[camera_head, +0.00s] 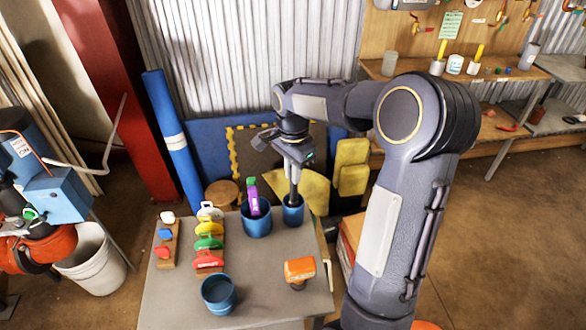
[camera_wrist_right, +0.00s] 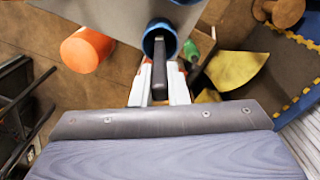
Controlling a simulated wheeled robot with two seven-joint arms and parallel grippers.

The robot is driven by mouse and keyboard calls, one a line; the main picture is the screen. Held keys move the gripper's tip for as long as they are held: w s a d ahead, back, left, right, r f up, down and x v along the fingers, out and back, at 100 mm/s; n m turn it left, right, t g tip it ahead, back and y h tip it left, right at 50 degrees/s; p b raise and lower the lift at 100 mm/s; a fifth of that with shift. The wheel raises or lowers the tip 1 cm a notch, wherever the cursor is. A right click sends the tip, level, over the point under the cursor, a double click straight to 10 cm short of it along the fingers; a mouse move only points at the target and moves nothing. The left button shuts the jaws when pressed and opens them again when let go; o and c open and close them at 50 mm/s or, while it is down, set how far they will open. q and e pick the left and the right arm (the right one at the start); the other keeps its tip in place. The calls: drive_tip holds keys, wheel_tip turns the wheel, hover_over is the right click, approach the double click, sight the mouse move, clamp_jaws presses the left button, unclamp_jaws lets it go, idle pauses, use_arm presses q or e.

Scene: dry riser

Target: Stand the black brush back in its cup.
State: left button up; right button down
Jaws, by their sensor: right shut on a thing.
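The black brush (camera_head: 294,188) is upright in my right gripper (camera_head: 296,168), and its lower end reaches into the mouth of a blue cup (camera_head: 293,214) at the table's back right corner. The wrist view shows the black handle (camera_wrist_right: 159,68) between the pale fingers, running into the blue cup (camera_wrist_right: 150,38). The brush's lower tip is hidden inside the cup, so I cannot tell whether it touches the bottom. My left gripper is not in view.
Left of that cup stands another blue cup (camera_head: 257,224) holding a purple and green tool (camera_head: 252,196). An empty-looking blue cup (camera_head: 219,297) stands near the front. An orange-topped object (camera_head: 299,270) is at right. Coloured handled items (camera_head: 208,242) line the left.

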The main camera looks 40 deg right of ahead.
drive_tip(key=shift+f, duration=0.3)
drive_tip(key=c, duration=1.3)
unclamp_jaws()
drive_tip(key=shift+c, duration=0.2)
wheel_tip(320, 180, up, 7)
drive_tip(key=shift+f, duration=0.1)
drive_tip(key=shift+s+r, duration=0.1)
drive_tip(key=shift+r, duration=0.45)
